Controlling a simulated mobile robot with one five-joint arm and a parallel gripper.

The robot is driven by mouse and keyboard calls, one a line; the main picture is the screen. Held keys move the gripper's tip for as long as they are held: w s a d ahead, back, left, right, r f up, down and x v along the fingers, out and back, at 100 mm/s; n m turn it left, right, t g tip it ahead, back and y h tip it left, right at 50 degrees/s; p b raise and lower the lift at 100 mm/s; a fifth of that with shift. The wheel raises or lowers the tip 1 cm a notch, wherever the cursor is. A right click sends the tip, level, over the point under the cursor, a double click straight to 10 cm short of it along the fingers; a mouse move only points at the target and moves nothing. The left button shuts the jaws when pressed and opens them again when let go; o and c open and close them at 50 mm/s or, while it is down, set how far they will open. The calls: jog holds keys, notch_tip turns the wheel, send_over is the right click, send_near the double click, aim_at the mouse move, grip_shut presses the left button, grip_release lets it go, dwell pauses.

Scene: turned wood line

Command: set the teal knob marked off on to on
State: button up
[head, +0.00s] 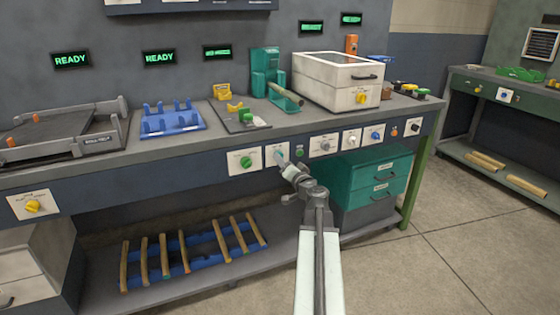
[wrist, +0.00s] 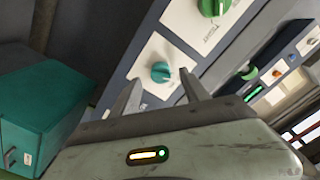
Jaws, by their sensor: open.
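The teal knob (head: 279,155) sits on a white plate on the front rail of the bench, partly behind my gripper in the head view. In the wrist view the teal knob (wrist: 161,72) shows whole on its plate, just beyond the fingertips. Its label is too small to read, and I cannot tell which mark it points at. My gripper (head: 285,165) is in front of the plate. In the wrist view my gripper (wrist: 160,86) is open and empty, with one finger on each side of the knob and seemingly short of it.
A green knob (head: 246,162) on its own plate is just left of the teal one. A small green button (head: 299,153) and a grey knob (head: 325,146) are to the right. Teal drawers (head: 375,177) stand below the rail at right. The floor in front is clear.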

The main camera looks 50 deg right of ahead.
jog(key=x, duration=0.3)
jog(key=shift+c, duration=0.3)
jog(key=c, duration=1)
jog(key=shift+a, duration=0.3)
grip_shut()
jog(key=shift+d+r+m, duration=0.1)
jog(key=shift+m, duration=2.1)
jog(key=shift+d+m, duration=0.1)
jog(key=shift+m, duration=2.1)
